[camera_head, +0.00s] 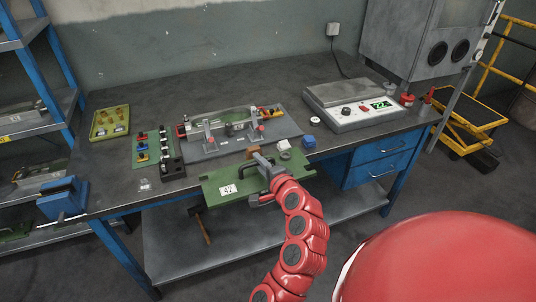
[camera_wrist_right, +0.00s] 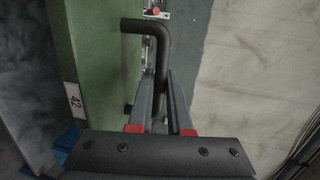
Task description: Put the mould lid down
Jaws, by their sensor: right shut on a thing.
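The mould lid (camera_head: 228,189) is a green plate with a white label reading 42 and a dark handle. It overlaps the front edge of the workbench in the head view; whether it touches the bench I cannot tell. My right gripper (camera_head: 265,178) is shut on the lid's handle. In the right wrist view, the black bent handle (camera_wrist_right: 147,27) runs down between the fingers of the gripper (camera_wrist_right: 160,85), with the green lid (camera_wrist_right: 95,60) beside it. The grey mould fixture (camera_head: 208,147) sits on the bench behind the lid. My left gripper is not in view.
The workbench (camera_head: 110,185) carries a yellow-green tray (camera_head: 97,137), a green board with coloured parts (camera_head: 141,160) and a scale (camera_head: 345,122) at the right. Small parts, including a blue one (camera_head: 309,141), lie near the lid. A blue shelf (camera_head: 52,85) stands at left.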

